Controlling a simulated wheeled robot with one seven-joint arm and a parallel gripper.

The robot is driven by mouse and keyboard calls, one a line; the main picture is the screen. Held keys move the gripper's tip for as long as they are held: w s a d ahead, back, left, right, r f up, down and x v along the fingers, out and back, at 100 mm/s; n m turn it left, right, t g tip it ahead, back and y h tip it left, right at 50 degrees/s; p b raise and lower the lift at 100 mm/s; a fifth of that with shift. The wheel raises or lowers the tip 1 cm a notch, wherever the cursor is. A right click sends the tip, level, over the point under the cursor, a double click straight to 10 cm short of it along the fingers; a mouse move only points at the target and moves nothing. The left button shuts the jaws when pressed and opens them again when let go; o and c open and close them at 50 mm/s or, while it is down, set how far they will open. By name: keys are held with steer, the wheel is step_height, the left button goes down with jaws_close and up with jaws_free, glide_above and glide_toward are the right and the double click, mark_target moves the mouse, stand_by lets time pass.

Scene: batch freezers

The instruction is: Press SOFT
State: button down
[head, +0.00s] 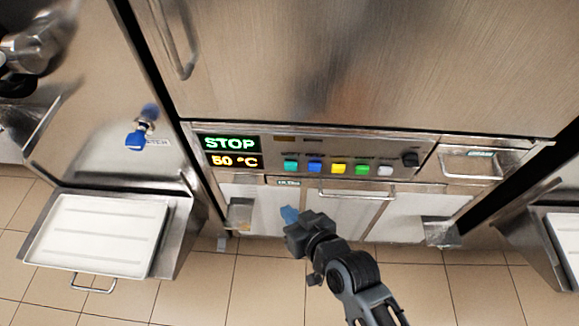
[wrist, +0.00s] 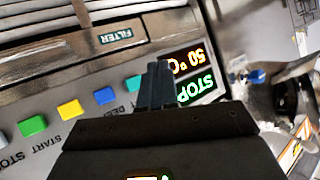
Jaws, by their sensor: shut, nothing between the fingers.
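The control panel (head: 262,142) has a row of buttons: teal (head: 291,167), blue (head: 315,167), yellow (head: 338,168), green (head: 362,169) and pale grey (head: 385,170). I cannot read a SOFT label in either view. In the wrist view the teal button (wrist: 133,82) is just left of my fingertips, with blue (wrist: 104,95), yellow (wrist: 68,110) and green (wrist: 33,125) further left. START and STOP labels are readable there; others are partly hidden. My gripper (head: 289,214) is shut and empty, below the teal button in the head view, apart from the panel.
A lit display (head: 230,151) reads STOP and 50 °C, left of the buttons. A dark knob (head: 409,159) is at the row's right end. A FILTER label (wrist: 116,36) is below the panel. A white tray (head: 50,258) and blue-handled tap (head: 136,140) are at left.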

mark_target(291, 166)
steer(key=w+b, duration=0.4)
steer(key=w, duration=0.4)
steer(key=shift+w+d, duration=0.2)
steer(key=shift+w, duration=0.1)
stand_by(1.8)
steer(key=shift+w, duration=0.4)
steer(key=shift+w+b, duration=0.5)
steer(key=shift+w, duration=0.05)
stand_by(0.7)
steer(key=shift+s, duration=0.15)
steer(key=shift+s+p, duration=0.45)
steer(key=shift+s, duration=0.35)
